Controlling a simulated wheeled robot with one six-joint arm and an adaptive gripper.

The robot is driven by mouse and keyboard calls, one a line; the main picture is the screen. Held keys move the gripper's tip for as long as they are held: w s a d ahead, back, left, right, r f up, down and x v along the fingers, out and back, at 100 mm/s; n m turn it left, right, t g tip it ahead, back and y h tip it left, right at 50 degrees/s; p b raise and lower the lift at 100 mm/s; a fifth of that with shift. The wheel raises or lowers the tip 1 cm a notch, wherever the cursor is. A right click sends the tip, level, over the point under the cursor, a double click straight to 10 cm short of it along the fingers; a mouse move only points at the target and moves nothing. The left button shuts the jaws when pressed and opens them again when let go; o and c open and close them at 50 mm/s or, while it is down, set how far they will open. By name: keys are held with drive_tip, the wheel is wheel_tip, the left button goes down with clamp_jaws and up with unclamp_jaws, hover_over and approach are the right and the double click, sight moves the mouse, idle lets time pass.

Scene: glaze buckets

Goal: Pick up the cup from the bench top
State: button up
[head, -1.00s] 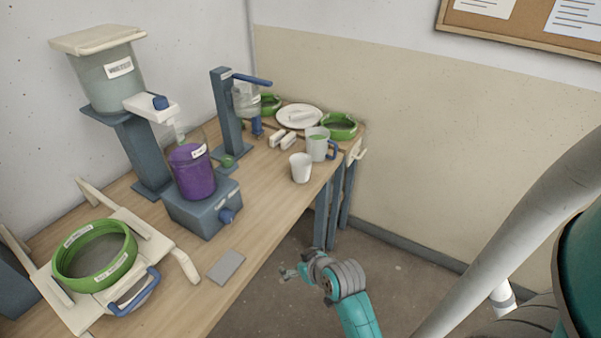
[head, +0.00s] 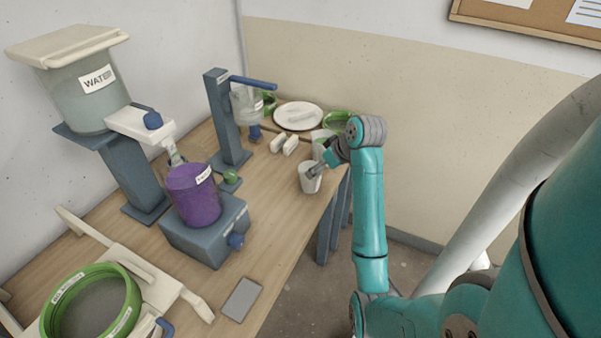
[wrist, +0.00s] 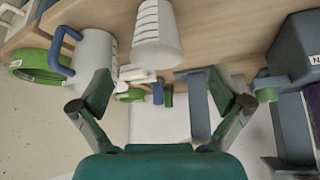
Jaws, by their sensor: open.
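The white cup (head: 309,181) stands upright on the bench top near its right edge in the head view. My gripper (head: 318,169) is at the cup, its fingers overlapping the cup's upper right side in that view. In the wrist view, the cup (wrist: 157,38) shows at the top middle with dark lines on its side. There the open, empty fingers of my gripper (wrist: 160,92) are spread wide below it in the picture. I cannot tell whether a finger touches the cup.
A jug with a blue handle (wrist: 92,55) stands close beside the cup, partly hidden by my arm in the head view. Behind are white blocks (head: 284,144), a plate (head: 298,115) and a green ring (head: 337,121). A purple container (head: 194,198) stands on a grey-blue base to the left.

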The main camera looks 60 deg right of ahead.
drive_tip(key=x, duration=1)
drive_tip(key=shift+w+d+f, duration=0.15)
drive_tip(key=shift+d+f, duration=0.15)
drive_tip(key=shift+d, duration=0.05)
drive_tip(key=c, duration=1)
